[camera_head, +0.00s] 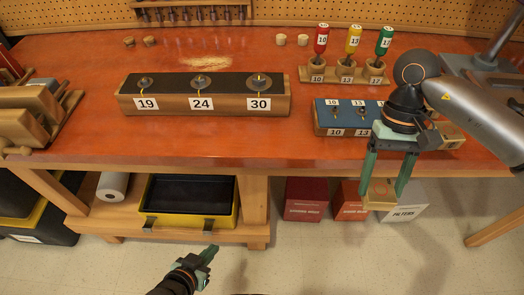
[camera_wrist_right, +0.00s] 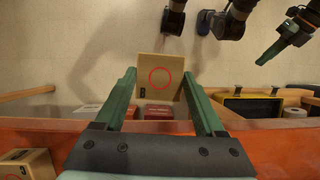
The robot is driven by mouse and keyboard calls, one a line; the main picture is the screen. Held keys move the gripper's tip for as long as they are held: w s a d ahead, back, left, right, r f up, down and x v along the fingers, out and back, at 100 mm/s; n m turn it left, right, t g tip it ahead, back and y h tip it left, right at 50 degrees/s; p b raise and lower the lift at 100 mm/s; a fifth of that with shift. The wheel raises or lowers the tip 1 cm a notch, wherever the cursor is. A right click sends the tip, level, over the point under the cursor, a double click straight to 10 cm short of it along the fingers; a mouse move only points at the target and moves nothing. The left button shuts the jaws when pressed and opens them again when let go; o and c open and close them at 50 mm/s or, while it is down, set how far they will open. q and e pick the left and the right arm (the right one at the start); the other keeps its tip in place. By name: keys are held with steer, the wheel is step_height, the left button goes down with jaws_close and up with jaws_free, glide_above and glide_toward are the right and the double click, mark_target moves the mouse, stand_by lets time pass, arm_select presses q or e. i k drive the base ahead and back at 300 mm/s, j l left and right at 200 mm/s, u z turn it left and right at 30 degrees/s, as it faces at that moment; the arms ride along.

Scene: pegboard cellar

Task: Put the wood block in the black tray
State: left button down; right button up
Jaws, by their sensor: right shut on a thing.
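The wood block (camera_head: 380,196) is held between the green fingers of my right gripper (camera_head: 384,188), in front of the table edge and above the floor. In the right wrist view the block (camera_wrist_right: 160,77) shows a red circle on its face. The black tray (camera_head: 235,209), with a yellow rim, sits on the low shelf under the table, left of the block; its inside looks empty. It also shows in the right wrist view (camera_wrist_right: 247,106). My left gripper (camera_head: 209,254) is low in front of the tray, apart from it; its finger gap is not clear.
Another wooden block (camera_head: 447,136) is on the table behind my right gripper. Red boxes (camera_head: 306,199) and a white box (camera_head: 405,207) stand below the table. A paper roll (camera_head: 112,186) lies left of the tray. Numbered wooden stands (camera_head: 205,104) occupy the tabletop. The front floor is clear.

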mark_target(191, 198)
steer(key=k+j+u, duration=0.15)
steer(key=j, duration=0.35)
steer(key=j+u, duration=0.15)
steer(key=j, duration=0.3)
steer(key=k+j+u, duration=0.1)
steer(key=j, duration=0.4)
